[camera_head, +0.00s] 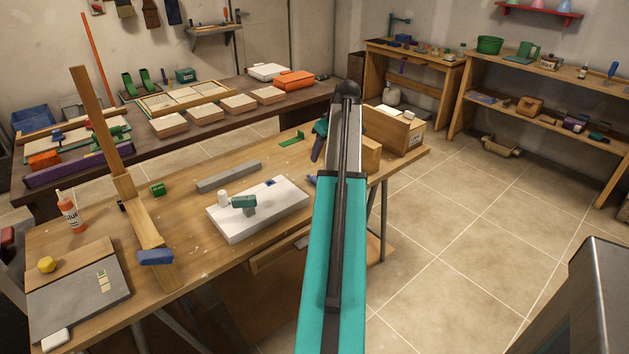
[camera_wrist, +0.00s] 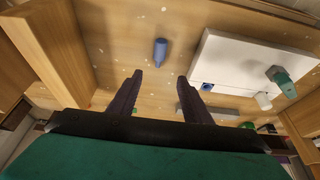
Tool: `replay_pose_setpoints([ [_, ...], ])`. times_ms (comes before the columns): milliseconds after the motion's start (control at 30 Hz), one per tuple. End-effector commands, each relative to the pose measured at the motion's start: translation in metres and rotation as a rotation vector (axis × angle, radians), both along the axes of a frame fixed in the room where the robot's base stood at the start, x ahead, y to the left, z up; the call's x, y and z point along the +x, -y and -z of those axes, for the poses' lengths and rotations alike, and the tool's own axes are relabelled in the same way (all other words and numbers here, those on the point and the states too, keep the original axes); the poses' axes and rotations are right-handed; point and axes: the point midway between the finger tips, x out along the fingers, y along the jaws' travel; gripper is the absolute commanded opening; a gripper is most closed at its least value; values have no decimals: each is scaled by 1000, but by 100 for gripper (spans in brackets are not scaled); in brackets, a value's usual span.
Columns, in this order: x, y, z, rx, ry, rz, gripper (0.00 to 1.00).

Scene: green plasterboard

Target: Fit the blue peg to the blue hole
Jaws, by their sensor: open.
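The blue peg (camera_wrist: 161,52) rests on the wooden bench, apart from the white block. In the head view, the blue peg (camera_head: 311,179) shows only partly beside my arm. The white block (camera_head: 262,220) has a blue hole (camera_head: 270,182) near its far edge. The blue hole (camera_wrist: 207,87) also shows in the wrist view, to the right of the peg. My gripper (camera_wrist: 160,77) is open and empty. The peg appears beyond the gap between its fingertips, not between them. In the head view, one dark finger (camera_head: 317,149) shows above the peg; the rest is hidden behind my arm.
A teal peg (camera_head: 244,202) and a white peg (camera_head: 222,197) stand on the white block. A grey bar (camera_head: 228,177) lies behind it. A wooden box (camera_head: 395,132) stands at the bench's right end. A clamped wooden post (camera_head: 98,120) rises at left.

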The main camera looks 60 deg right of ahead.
Motion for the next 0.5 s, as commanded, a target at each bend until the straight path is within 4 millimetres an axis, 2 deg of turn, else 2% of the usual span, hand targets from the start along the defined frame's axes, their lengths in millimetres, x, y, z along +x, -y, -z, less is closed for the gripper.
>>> replay_pose_setpoints([
  [300, -5, 5, 2, 0, 0, 9, 45],
  [500, 0, 7, 16, 2, 0, 9, 45],
])
